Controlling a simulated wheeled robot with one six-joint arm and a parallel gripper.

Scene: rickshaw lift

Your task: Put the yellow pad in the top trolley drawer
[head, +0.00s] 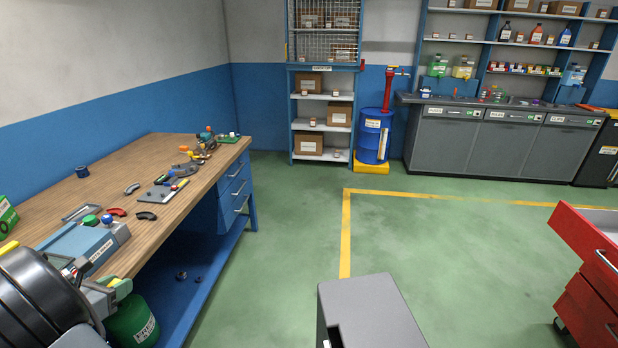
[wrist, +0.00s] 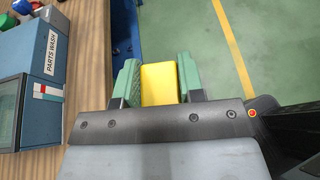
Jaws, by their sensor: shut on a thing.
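The yellow pad (wrist: 160,86) sits between the green fingers of my gripper (wrist: 157,80) in the wrist view. My gripper is shut on it, with a finger against each side. In the head view my gripper (head: 112,284) is at the lower left, beside the parts wash box, and the pad is mostly hidden there. The red trolley (head: 583,308) is cut off at the right edge of the head view. Its top drawer (head: 572,236) stands out, with a pale grey inside partly in view.
The wooden workbench (head: 110,183) on the left holds loose tools and the blue parts wash box (head: 88,244). A green container (head: 133,322) is below the bench edge.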

